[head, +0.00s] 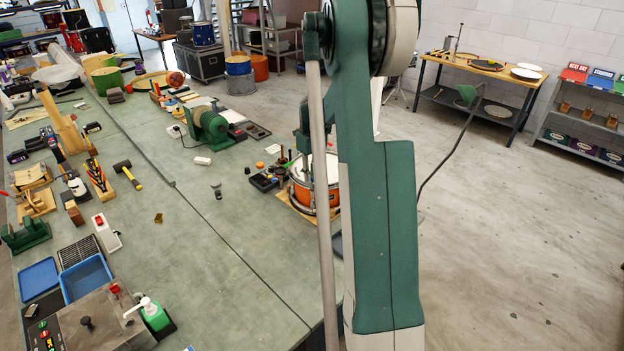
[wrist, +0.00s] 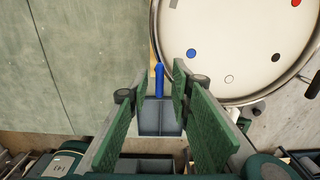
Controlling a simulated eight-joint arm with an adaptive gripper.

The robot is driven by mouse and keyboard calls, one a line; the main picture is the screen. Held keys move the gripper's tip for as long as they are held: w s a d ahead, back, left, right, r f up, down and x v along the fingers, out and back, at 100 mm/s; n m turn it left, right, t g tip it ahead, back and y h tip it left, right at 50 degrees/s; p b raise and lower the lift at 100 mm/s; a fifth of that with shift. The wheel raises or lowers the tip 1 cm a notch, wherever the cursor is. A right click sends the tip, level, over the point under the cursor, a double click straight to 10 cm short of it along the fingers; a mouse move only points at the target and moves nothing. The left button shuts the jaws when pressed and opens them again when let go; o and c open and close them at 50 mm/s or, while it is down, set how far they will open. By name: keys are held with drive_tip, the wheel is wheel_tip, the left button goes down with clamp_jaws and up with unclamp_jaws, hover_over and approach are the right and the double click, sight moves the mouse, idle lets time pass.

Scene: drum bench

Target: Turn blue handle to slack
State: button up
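The blue handle (wrist: 159,80) is a short, upright-looking bar in the wrist view, beside the rim of a drum with a white head (wrist: 230,50). The head bears blue, white, black and red dots. My gripper (wrist: 160,76) is open, with its green pads on either side of the handle. A gap shows between handle and pads; I cannot tell how far the tips are above or below it. In the head view the orange drum (head: 301,190) stands on the bench, partly hidden by my arm. The handle and gripper cannot be made out there.
A grey compartmented bin (wrist: 158,122) shows between my fingers. Small dark parts (head: 264,182) lie left of the drum. A green machine (head: 209,124) stands farther back on the bench. The bench top (head: 235,250) in front of the drum is mostly clear.

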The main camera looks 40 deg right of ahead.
drive_tip(key=shift+f, duration=0.6)
drive_tip(key=shift+c, duration=0.2)
clamp_jaws()
drive_tip(key=shift+n, duration=0.3)
